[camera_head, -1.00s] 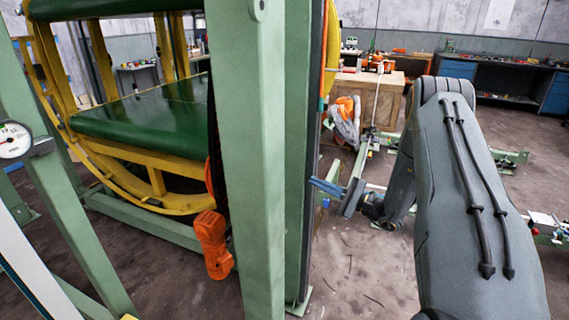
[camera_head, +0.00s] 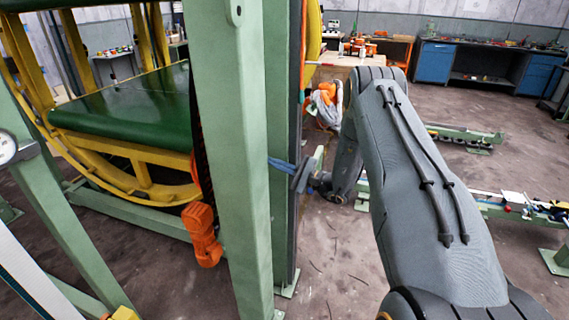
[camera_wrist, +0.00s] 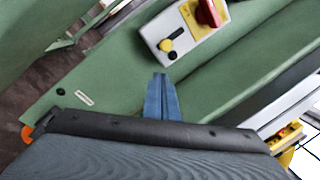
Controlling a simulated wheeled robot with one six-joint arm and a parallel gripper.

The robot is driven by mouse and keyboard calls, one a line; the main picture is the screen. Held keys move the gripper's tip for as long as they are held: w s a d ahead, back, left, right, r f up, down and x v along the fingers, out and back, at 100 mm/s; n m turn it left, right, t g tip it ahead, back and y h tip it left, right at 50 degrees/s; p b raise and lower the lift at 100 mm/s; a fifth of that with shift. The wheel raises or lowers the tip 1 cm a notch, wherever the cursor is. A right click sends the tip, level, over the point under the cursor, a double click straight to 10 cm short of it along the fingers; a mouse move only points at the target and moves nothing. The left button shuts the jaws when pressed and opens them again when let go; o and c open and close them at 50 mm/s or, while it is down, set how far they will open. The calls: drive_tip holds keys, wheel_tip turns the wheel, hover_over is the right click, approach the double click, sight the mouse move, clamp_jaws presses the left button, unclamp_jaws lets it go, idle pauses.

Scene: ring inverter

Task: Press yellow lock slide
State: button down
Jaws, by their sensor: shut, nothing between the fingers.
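My gripper (camera_wrist: 161,80) has blue fingers pressed together, with nothing between them. In the wrist view they point at the green frame post (camera_wrist: 115,85), just below a white control box (camera_wrist: 185,30). The box has a yellow knob (camera_wrist: 166,45), a black knob and a red button (camera_wrist: 209,12). In the head view my gripper (camera_head: 272,162) is beside the tall green post (camera_head: 232,150); I cannot tell if it touches. A yellow part (camera_wrist: 287,135) shows at the wrist view's lower right. I cannot tell which yellow part is the lock slide.
The yellow ring (camera_head: 150,185) with its green platform (camera_head: 130,108) stands left of the post. An orange motor (camera_head: 202,235) hangs near the post. Green floor rails (camera_head: 465,138) lie to the right. A blue-fronted workbench (camera_head: 435,62) stands behind open floor.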

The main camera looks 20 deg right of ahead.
drive_tip(key=shift+s+a+r+p, duration=0.35)
drive_tip(key=shift+a+r, duration=0.05)
drive_tip(key=shift+r, duration=0.15)
drive_tip(key=shift+s+a+r+p, duration=0.35)
drive_tip(key=shift+r, duration=0.2)
drive_tip(key=shift+r, duration=0.1)
wheel_tip(320, 180, up, 4)
drive_tip(key=shift+f, duration=0.25)
